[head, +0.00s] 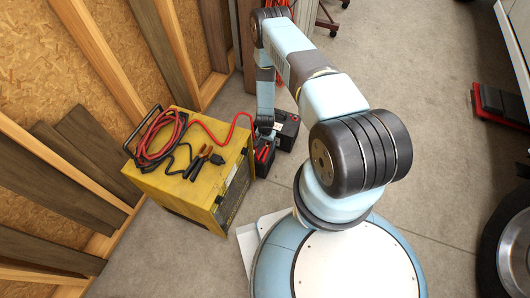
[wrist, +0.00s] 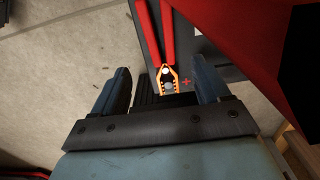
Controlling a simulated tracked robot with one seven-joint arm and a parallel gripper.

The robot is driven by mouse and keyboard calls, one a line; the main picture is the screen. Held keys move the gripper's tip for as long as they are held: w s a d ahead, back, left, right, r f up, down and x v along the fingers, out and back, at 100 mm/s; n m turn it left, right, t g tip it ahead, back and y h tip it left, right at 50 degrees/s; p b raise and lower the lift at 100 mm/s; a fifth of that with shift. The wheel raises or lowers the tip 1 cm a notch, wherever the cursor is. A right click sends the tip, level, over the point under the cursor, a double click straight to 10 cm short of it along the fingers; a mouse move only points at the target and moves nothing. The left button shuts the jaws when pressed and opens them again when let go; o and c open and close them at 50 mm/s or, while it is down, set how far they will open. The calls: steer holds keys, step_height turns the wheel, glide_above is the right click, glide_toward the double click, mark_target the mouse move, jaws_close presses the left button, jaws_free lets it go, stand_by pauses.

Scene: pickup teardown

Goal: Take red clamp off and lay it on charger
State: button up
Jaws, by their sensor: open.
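The red clamp (wrist: 167,40) has two red handles and copper-coloured jaws. In the wrist view its jaws are around a round grey terminal beside a red plus mark on a dark battery (wrist: 187,95). In the head view its red handles (head: 264,153) show on the battery (head: 262,168) next to the charger. The yellow charger (head: 177,188) stands to the left of the batteries. My gripper (wrist: 161,76) is open. In the wrist view its fingers are on either side of the clamp's jaws, with gaps on both sides. I cannot tell its height above the clamp.
Coiled red and black cables (head: 158,136) and a dark clamp (head: 193,168) lie on the charger's top, leaving its front bare. A second black battery (head: 287,132) stands behind. A large red surface (wrist: 245,35) fills the wrist view's upper right. Concrete floor (head: 430,120) is open at right.

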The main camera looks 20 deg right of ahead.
mark_target(265, 149)
steer(key=shift+w+f, duration=0.15)
steer(key=shift+f, duration=2.95)
steer(key=shift+a, duration=0.1)
steer(key=c, duration=1.3)
steer(key=shift+r, duration=0.15)
